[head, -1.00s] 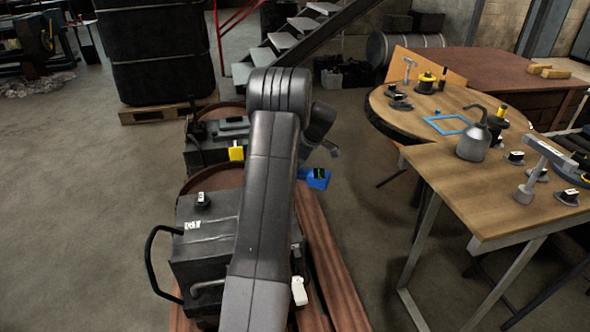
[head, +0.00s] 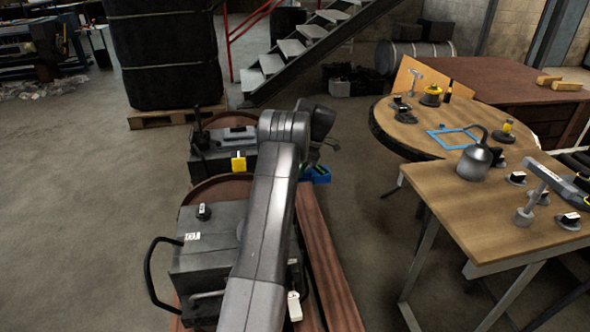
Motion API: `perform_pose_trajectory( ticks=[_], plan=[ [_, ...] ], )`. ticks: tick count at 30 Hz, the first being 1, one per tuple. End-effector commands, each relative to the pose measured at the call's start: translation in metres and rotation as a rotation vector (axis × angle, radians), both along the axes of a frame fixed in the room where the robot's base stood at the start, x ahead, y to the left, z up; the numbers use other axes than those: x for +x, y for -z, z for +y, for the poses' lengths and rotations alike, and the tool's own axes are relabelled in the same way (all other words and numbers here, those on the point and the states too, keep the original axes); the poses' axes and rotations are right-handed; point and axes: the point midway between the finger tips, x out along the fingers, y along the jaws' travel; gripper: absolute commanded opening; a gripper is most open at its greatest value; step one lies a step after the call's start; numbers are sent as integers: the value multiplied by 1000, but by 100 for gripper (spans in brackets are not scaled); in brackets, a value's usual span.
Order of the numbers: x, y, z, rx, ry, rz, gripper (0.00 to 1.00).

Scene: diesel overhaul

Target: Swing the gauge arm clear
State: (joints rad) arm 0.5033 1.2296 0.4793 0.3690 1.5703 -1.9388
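No part in view can be picked out for certain as the gauge arm. A dark machine block (head: 208,262) stands at the lower left, with a curved black handle-like bar (head: 149,272) on its left side. A second dark unit (head: 207,162) stands behind it and carries a yellow block (head: 238,163). A blue piece (head: 318,174) with a dark and green top shows just right of my arm. My gripper (head: 330,144) is beyond my wrist, above the blue piece and seemingly apart from it. My wrist hides most of it, so its opening cannot be judged. My arm covers the machine's right side.
A wooden table (head: 440,200) at the right bears a grey oil can (head: 475,163) and several small parts. A round table (head: 405,137) with a blue frame (head: 453,138) stands behind it. Stairs (head: 290,50) rise at the back. The floor between machine and tables is clear.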

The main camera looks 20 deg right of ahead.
Motion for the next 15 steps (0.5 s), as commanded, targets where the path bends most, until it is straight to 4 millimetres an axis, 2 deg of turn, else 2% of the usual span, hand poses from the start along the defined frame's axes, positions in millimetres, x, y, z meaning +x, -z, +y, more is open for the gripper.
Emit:
perform_pose_trajectory(
  ticks=[13, 14, 15],
  plan=[
    [0, 0, -1, 0, -10, 0, 0],
    [0, 0, -1, 0, -10, 0, 22],
    [0, 0, -1, 0, -10, 0, 30]
  ],
)
